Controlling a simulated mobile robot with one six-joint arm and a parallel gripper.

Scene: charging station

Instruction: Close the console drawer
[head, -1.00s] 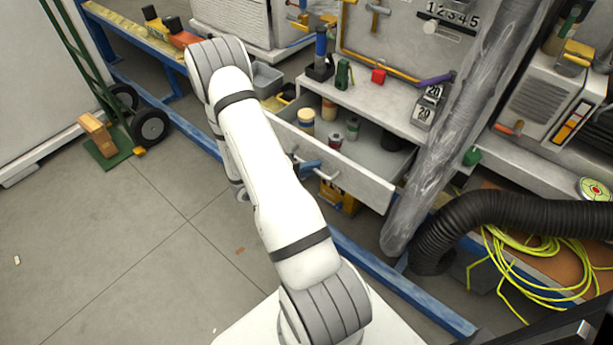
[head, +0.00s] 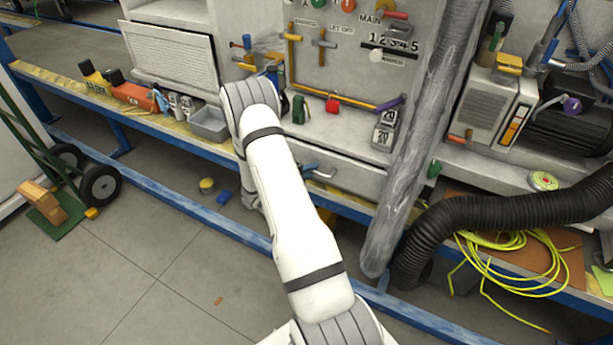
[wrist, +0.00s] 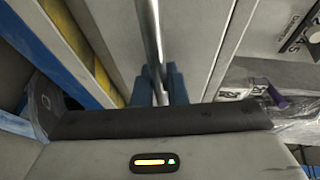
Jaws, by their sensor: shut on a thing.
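The console drawer (head: 350,178) is a grey front panel under the console top. Its inside no longer shows in the head view, and the front looks flush or nearly flush with the console. A pale metal bar handle (head: 324,174) sticks out of it. My gripper (head: 309,168) is at the handle's left part, partly hidden behind my white arm. In the wrist view the blue fingers of my gripper (wrist: 162,88) are shut on the handle bar (wrist: 152,35). The drawer front shows beside the bar (wrist: 190,35).
A clear plastic-wrapped column (head: 415,140) stands right of the drawer, with a black corrugated hose (head: 500,215) beyond it. A grey bin (head: 210,122) sits on the bench at left. A blue rail (head: 180,205) runs low in front. The floor at left is mostly free.

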